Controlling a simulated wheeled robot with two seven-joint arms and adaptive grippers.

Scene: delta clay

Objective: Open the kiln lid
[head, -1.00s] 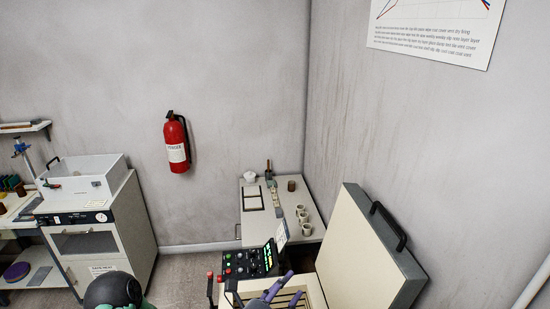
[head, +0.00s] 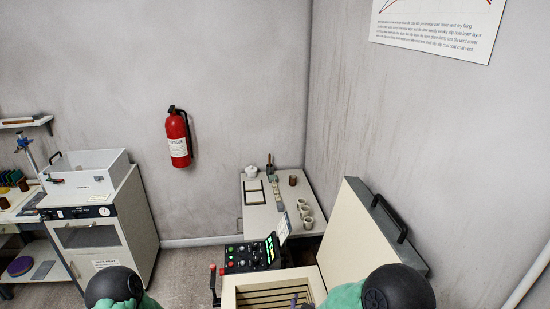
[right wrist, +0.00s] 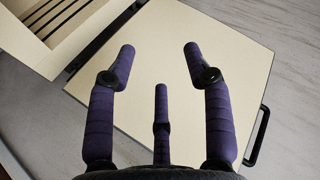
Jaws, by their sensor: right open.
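The kiln (head: 232,291) is at the bottom centre of the head view, its slatted chamber showing from above. Its cream lid (head: 352,240) stands raised and tilted back on the right side, with a black handle (head: 390,217) at its far edge. The lid (right wrist: 210,60) also shows in the right wrist view, with the handle (right wrist: 258,138) at right and the chamber at top left. My right gripper (right wrist: 160,60) is open and empty, its purple fingers spread over the lid's face; contact cannot be told. My left gripper is out of view.
A control panel (head: 250,256) with buttons stands beside the kiln, near a red-tipped lever (head: 214,283). Behind is a low table (head: 262,221) with several cups. A white cabinet (head: 130,222) stands at left. The wall is close behind the lid.

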